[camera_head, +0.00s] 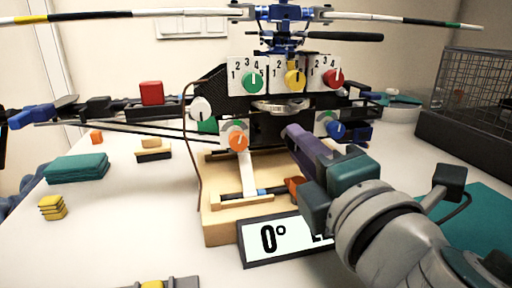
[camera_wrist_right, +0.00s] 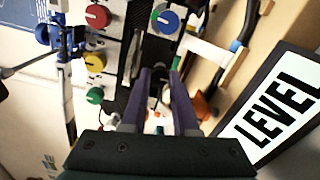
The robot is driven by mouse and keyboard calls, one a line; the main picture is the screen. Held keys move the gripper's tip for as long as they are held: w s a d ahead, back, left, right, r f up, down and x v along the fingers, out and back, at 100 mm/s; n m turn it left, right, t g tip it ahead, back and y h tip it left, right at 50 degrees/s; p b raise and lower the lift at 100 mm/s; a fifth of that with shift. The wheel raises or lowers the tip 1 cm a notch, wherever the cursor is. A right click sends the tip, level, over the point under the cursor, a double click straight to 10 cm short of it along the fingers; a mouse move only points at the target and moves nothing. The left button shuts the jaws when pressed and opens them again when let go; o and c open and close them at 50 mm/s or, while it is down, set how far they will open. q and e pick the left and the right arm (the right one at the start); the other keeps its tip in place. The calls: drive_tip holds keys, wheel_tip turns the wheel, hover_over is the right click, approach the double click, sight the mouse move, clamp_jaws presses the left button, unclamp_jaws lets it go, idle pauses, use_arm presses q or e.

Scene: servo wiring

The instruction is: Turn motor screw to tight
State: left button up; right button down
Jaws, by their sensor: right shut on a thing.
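A model helicopter (camera_head: 280,55) with labelled dials stands on a wooden base (camera_head: 222,228). My right gripper (camera_head: 292,132) reaches in from the lower right, its purple fingers against the front of the helicopter, right of the orange knob (camera_head: 239,139). In the right wrist view, the fingers (camera_wrist_right: 160,76) are close together on a small dark part (camera_wrist_right: 159,84), which may be the motor screw. The fingers and arm hide it in the head view, so I cannot tell how far it is turned. My left gripper is not in view.
Dials are green (camera_head: 252,83), yellow (camera_head: 295,80), red (camera_head: 333,78) and blue (camera_head: 336,129). Teal cloths (camera_head: 77,168) lie left.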

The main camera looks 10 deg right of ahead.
idle(0.5)
drive_tip(key=c, duration=1)
unclamp_jaws()
drive_tip(key=o, duration=0.3)
